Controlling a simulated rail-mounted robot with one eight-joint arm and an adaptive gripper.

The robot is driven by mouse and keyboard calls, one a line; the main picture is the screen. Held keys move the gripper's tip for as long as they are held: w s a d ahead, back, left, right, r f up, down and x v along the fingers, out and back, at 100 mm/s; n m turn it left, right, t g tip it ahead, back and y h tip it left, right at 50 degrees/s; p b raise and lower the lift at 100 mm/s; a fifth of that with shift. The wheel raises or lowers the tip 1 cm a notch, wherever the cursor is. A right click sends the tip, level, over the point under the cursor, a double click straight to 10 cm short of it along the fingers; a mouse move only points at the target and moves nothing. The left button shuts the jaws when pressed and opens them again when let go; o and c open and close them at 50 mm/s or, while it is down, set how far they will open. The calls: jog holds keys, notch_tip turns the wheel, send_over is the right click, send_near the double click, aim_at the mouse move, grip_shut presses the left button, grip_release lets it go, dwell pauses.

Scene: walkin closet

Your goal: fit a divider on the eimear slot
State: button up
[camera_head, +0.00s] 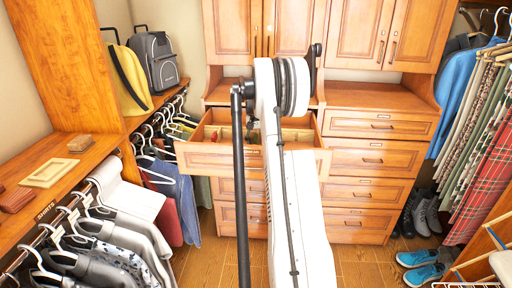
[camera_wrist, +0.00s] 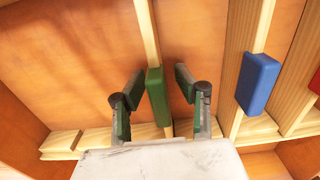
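In the wrist view, a pale wooden strip, likely a divider (camera_wrist: 146,32), carries a green block (camera_wrist: 157,95). My gripper (camera_wrist: 158,82) is open, with one finger on each side of the green block and visible gaps between. A second pale strip (camera_wrist: 238,50) to the right carries a blue block (camera_wrist: 258,82). A red block (camera_wrist: 315,82) is cut by the right edge. In the head view, the open drawer (camera_head: 205,157) holds pale strips, but my arm hides its middle and my gripper. No eimear label is readable.
A pale notched rail (camera_wrist: 100,138) crosses the lower wrist view. Closed drawers (camera_head: 372,160) stand right of the open one. Hanging clothes (camera_head: 110,235) and a wooden shelf (camera_head: 40,150) with several small wooden pieces (camera_head: 49,172) are at left. Blue shoes (camera_head: 420,268) lie at lower right.

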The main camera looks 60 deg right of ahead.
notch_tip(320, 180, up, 11)
jog(key=shift+r, duration=0.1)
dwell(0.3)
dwell(0.4)
jog(key=shift+w+a+r, duration=0.15)
jog(key=shift+a, duration=0.15)
jog(key=w+a+r+n+t, duration=0.15)
jog(key=a+r, duration=0.25)
jog(key=a, duration=0.7)
jog(key=s+a+r+n+h, duration=0.15)
jog(key=a+r, duration=0.25)
jog(key=a, duration=0.8)
jog(key=w+a+r+n+t, duration=0.1)
jog(key=w+a+r+n, duration=0.2)
jog(key=a, duration=0.8)
jog(key=s+a+f+n+t, duration=0.2)
jog(key=s+a+f+n, duration=0.1)
jog(key=s+a, duration=0.8)
jog(key=s+a+f+n+t+y+b, duration=0.1)
jog(key=s+a+f+n+t, duration=0.1)
jog(key=s+a+f, duration=0.4)
jog(key=s+a+n, duration=0.1)
jog(key=s+a, duration=0.4)
jog(key=a, duration=0.6)
jog(key=shift+a+t, duration=0.3)
jog(key=shift+t, duration=0.05)
